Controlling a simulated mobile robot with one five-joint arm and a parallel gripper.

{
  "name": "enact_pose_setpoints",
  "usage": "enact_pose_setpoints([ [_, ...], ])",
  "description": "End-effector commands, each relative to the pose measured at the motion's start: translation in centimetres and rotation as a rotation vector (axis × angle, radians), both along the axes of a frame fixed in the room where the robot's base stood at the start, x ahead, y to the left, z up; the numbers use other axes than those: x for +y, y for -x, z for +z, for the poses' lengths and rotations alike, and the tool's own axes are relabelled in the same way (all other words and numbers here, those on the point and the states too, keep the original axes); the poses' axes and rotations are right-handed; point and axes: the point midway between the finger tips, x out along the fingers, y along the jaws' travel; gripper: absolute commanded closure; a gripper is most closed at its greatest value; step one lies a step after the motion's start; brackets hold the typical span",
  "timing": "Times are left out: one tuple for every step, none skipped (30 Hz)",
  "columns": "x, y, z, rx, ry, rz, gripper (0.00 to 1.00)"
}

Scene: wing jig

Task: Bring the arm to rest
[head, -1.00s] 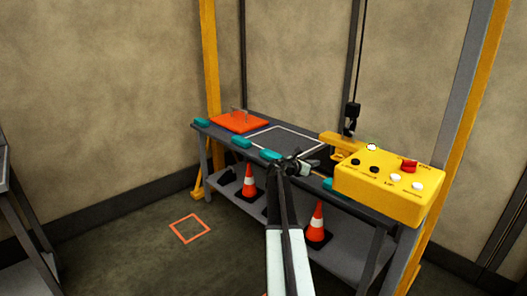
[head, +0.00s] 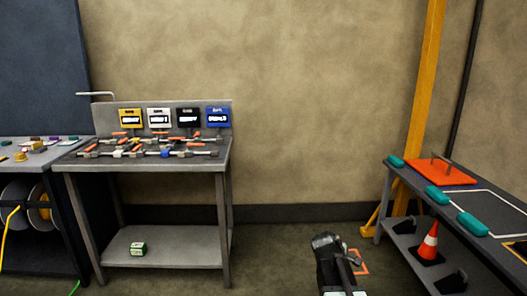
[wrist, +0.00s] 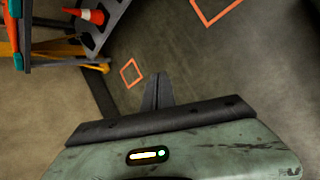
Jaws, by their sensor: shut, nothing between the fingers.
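My gripper shows in the wrist view (wrist: 158,92) with its fingers together and nothing between them. It points over the bare floor, apart from any bench. In the head view my dark arm end (head: 338,262) shows at the bottom, right of centre, in front of an orange floor square (head: 361,268). The fingertips cannot be made out clearly there.
A bench (head: 473,258) at the right bears an orange plate (head: 440,174) and teal blocks (head: 472,224); a traffic cone (head: 429,243) stands on its lower shelf. A grey workbench (head: 190,166) with coloured signs stands at the left. The floor between is clear.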

Motion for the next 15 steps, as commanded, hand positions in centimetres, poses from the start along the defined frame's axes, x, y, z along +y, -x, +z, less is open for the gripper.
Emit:
enact_pose_setpoints([
  [3.2,2.4,-1.0,-0.013,-0.101,-0.072,1.00],
  [4.9,3.5,-1.6,-0.018,-0.167,-0.130,1.00],
  [6.9,5.1,-2.3,-0.022,-0.249,-0.213,1.00],
  [8.2,6.3,-2.8,-0.020,-0.309,-0.279,1.00],
  [9.4,7.6,-3.2,-0.016,-0.366,-0.351,1.00],
  [10.8,9.2,-3.6,-0.010,-0.438,-0.455,1.00],
  [11.6,10.3,-3.9,-0.002,-0.487,-0.534,1.00],
  [12.4,11.3,-4.1,0.005,-0.529,-0.610,1.00],
  [13.4,12.4,-4.2,0.016,-0.575,-0.706,1.00],
  [14.1,13.1,-4.3,0.024,-0.604,-0.776,1.00],
  [14.7,13.7,-4.4,0.031,-0.627,-0.845,1.00],
  [15.2,14.1,-4.4,0.036,-0.647,-0.935,1.00],
  [15.4,14.3,-4.4,0.033,-0.653,-1.000,1.00],
  [15.4,14.6,-4.4,0.023,-0.650,-1.064,1.00],
  [15.3,14.5,-2.9,0.007,-0.652,-1.103,1.00],
])
